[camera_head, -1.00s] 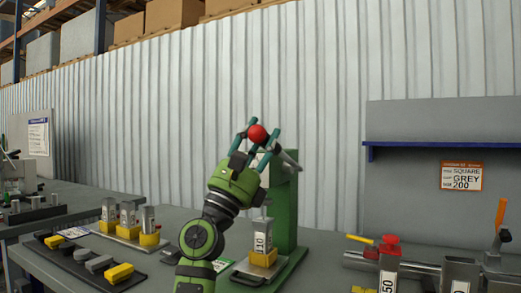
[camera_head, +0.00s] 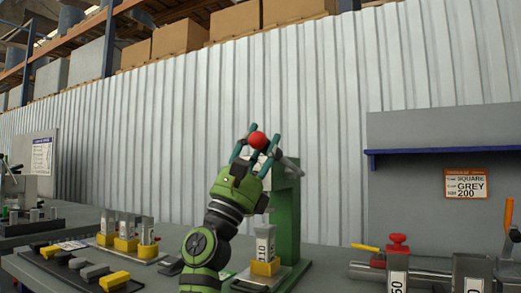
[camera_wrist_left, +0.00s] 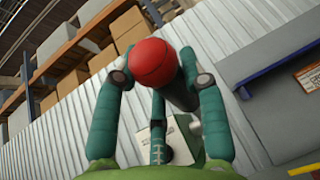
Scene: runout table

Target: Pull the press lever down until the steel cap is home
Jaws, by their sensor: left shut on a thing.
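The red ball knob of the press lever (camera_head: 257,140) sits between the fingers of my left gripper (camera_head: 256,142), which is shut on it. The knob (camera_wrist_left: 153,63) and fingers also show close up in the left wrist view. The lever is still raised, with its knob above the top of the green press column (camera_head: 286,215). Below, a steel square piece labelled 110 (camera_head: 265,243) stands upright in a yellow block (camera_head: 265,267) on the press base. My arm and gripper hide part of the press, and I cannot make out the steel cap separately. My right gripper is out of view.
Several steel pieces in yellow holders (camera_head: 126,228) stand on a tray at left, beside a dark mat with grey and yellow blocks (camera_head: 114,280). At right are a red-handled clamp (camera_head: 398,242) and steel pieces. A grey panel (camera_head: 430,200) stands behind.

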